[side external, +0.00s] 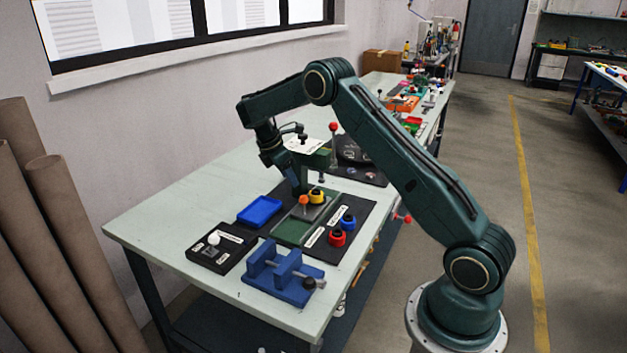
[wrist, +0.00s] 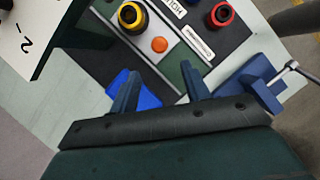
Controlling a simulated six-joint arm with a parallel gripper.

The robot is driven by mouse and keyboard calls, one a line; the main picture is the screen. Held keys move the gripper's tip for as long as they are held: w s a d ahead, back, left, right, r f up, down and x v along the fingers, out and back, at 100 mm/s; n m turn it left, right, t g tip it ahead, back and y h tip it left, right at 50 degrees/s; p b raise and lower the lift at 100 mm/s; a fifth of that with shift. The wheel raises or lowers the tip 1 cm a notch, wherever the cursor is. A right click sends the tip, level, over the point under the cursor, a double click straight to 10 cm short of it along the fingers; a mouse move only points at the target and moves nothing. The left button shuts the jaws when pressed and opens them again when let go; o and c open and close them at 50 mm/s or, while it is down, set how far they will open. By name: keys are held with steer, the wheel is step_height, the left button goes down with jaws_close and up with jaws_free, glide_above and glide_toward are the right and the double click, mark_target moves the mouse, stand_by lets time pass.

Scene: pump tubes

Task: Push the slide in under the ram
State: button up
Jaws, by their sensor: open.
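The slide (side external: 314,212) is a grey plate in a green guide (side external: 290,232), with an orange knob (side external: 303,200) on it. A yellow-and-black ring part (side external: 317,195) sits on the slide, on the side toward the press. The green press head (side external: 318,158) with the ram stands behind it, with a red-ball lever (side external: 333,127). The slide appears in front of the ram. My gripper (wrist: 160,68) is open and empty. Its fingertips point toward the orange knob (wrist: 159,45), which lies just beyond them; contact cannot be told. The yellow ring part (wrist: 131,15) also shows in the wrist view.
A blue tray (side external: 260,210) lies left of the guide. A blue vice (side external: 283,273) stands at the near edge. Red (side external: 337,237) and blue (side external: 348,222) ring parts sit right of the guide. A black block (side external: 214,248) with a white knob is at left.

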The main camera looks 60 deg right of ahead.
mark_target(304, 204)
steer(key=x, duration=1.3)
jaws_close()
steer(key=shift+w+d+r, duration=0.1)
steer(key=shift+d, duration=2.15)
